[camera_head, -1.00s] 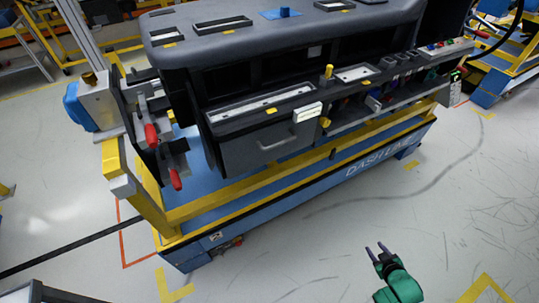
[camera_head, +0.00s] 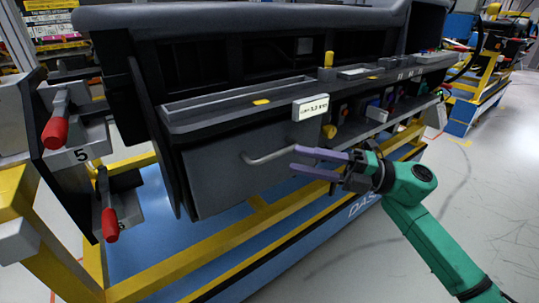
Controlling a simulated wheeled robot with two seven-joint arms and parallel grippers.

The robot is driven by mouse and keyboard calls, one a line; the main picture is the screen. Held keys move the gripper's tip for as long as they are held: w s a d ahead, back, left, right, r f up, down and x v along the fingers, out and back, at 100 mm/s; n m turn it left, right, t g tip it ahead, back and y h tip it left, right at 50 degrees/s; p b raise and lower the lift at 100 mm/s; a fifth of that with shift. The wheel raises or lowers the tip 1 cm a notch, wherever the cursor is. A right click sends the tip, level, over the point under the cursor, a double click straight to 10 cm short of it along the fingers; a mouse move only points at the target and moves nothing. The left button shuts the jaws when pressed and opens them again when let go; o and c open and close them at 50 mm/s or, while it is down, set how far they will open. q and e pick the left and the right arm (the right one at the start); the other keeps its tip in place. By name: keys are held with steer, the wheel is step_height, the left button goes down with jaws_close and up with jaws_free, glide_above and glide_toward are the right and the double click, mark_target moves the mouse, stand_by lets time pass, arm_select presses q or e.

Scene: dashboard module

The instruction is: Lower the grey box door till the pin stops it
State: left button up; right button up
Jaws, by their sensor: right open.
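The grey box door (camera_head: 225,175) is a flat panel on the front of the dashboard module and hangs upright, looking closed. Its light bar handle (camera_head: 272,156) is on the right part of the panel. A yellow pin knob (camera_head: 329,131) sits just right of the door, and another yellow knob (camera_head: 328,59) stands on the ledge above. My right gripper (camera_head: 305,162) comes in from the right, its two purple-grey fingers open and pointing left, close to the handle's right end. I cannot tell whether they touch it. My left gripper is not in view.
Red-handled clamps (camera_head: 55,133) stand at the left. A white label (camera_head: 310,107) is above the door. A yellow frame rail (camera_head: 190,262) runs below it over a blue base. Open floor (camera_head: 480,200) lies to the right.

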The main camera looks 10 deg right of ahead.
mark_target(275, 153)
steer(key=x, duration=0.6)
steer(key=shift+w+a+r+p, duration=0.1)
steer(key=shift+a+p, duration=0.05)
steer(key=shift+p, duration=0.2)
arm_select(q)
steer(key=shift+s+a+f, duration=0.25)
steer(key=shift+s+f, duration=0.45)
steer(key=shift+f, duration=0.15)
arm_select(e)
jaws_close()
